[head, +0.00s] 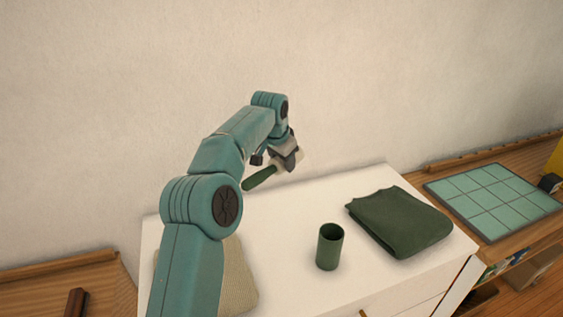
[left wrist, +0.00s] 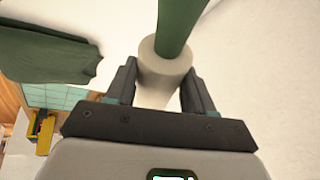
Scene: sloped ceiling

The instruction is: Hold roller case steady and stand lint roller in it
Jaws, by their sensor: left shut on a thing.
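The roller case (head: 329,248) is an upright dark green open cup on the white dresser top, in the head view. Nothing holds it and its mouth faces up. My left gripper (head: 289,158) is above the back of the dresser, behind and left of the case. It is shut on the lint roller (head: 261,179), which lies tilted, its dark green handle pointing down and left. In the left wrist view the roller's pale roll (left wrist: 165,70) sits between the fingers and the green handle (left wrist: 180,25) runs up out of frame. My right gripper is out of view.
A folded green garment (head: 400,222) lies right of the case. A beige knitted cloth (head: 238,280) lies left, partly behind my left arm. A teal tiled mat (head: 492,201) lies on the wooden surface to the right.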

